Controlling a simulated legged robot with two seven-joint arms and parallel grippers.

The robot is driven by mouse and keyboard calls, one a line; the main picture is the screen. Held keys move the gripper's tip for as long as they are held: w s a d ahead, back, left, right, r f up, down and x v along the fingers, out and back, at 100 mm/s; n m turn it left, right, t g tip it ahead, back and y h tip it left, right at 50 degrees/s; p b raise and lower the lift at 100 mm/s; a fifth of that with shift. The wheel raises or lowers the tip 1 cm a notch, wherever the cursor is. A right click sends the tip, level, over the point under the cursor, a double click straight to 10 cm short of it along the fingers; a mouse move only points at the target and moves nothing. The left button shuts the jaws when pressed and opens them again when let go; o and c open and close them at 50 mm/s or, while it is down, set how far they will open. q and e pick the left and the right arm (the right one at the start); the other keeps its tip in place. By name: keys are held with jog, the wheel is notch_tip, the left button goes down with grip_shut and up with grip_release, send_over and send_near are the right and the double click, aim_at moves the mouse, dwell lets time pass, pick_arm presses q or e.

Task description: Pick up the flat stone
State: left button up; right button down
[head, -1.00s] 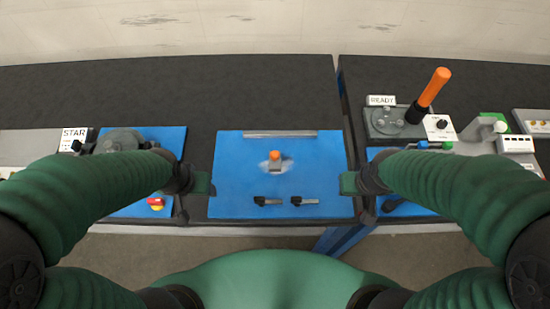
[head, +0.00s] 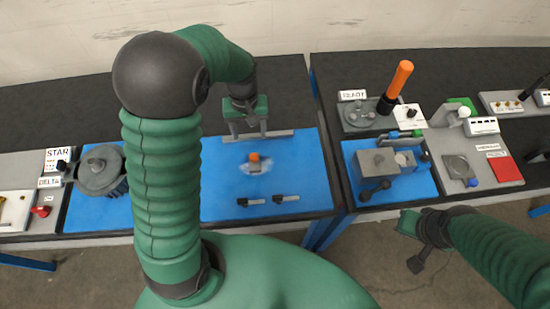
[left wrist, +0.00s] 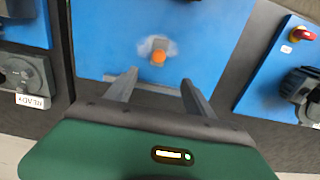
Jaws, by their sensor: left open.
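Nothing is plainly recognisable as a flat stone. On the blue mat (head: 310,190) a small grey piece with an orange top (head: 254,157) sits on a whitish patch. The orange top also shows in the left wrist view (left wrist: 158,58). A long grey bar (head: 283,133) lies along the mat's back edge. My left gripper (head: 250,135) is open and empty, fingers pointing down over the bar, behind the orange-topped piece. In the left wrist view its fingers (left wrist: 158,80) are spread wide. My right gripper (head: 408,222) is at the table's front edge; its jaw opening is unclear.
Two black-handled parts (head: 286,198) lie at the mat's front. A grey lidded pot (head: 100,172) stands left. On the right are a grey machine block (head: 378,162) and an orange lever (head: 400,78). The dark table behind the mat is bare.

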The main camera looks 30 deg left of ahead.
aim_at(254, 156)
pick_arm(q)
jog(key=f, duration=0.7)
jog(key=f+p, duration=0.1)
jog(key=f, duration=0.3)
jog(key=shift+a+f, duration=0.1)
jog(key=shift+a, duration=0.15)
jog(key=f, duration=0.1)
jog(key=f+p, duration=0.1)
jog(key=f, duration=0.1)
jog(key=d+f, duration=0.1)
jog(key=shift+s+d+f+p, duration=0.1)
jog(key=shift+s+f+p, duration=0.15)
jog(key=shift+p, duration=0.1)
jog(key=shift+f, duration=0.4)
jog(key=shift+w+f, duration=0.1)
jog(key=shift+w, duration=0.05)
jog(key=c, duration=0.6)
grip_shut()
